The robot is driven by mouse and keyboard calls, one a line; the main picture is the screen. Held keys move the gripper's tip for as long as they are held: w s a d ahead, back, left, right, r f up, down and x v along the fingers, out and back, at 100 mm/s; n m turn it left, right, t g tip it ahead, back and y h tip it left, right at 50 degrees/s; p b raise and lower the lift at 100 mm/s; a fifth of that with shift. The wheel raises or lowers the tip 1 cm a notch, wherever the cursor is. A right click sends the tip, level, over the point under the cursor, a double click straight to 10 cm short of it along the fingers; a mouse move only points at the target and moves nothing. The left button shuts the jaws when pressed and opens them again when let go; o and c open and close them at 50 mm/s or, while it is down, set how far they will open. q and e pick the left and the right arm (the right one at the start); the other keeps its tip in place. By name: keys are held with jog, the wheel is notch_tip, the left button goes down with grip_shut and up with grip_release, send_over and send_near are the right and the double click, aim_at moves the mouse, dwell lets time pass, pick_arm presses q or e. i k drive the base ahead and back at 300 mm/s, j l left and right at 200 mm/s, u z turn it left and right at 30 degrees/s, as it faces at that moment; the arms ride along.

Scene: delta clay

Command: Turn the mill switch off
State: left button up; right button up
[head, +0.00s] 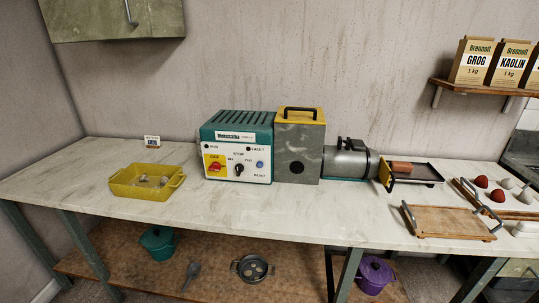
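The mill (290,150) stands at the back middle of the worktop, a grey block with a yellow top and black handle. A teal and white control box (237,148) adjoins its left side. On the box front, a red rotary switch (216,166) sits on a yellow plate marked OFF. Its handle looks slanted, but I cannot tell its exact setting. Right of it are a black knob (239,169) and a blue button (260,164). Lamps marked RUN and FAULT look dark. Neither of my grippers is in view.
A yellow tray (146,194) lies left of the box. A grey cylinder (346,162), a wooden board (447,222) and a tray with red and pale balls (511,214) are to the right. The worktop in front of the box is clear. Pots stand on the lower shelf.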

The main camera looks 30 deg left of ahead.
aim_at(214, 166)
jog(key=u, duration=1.25)
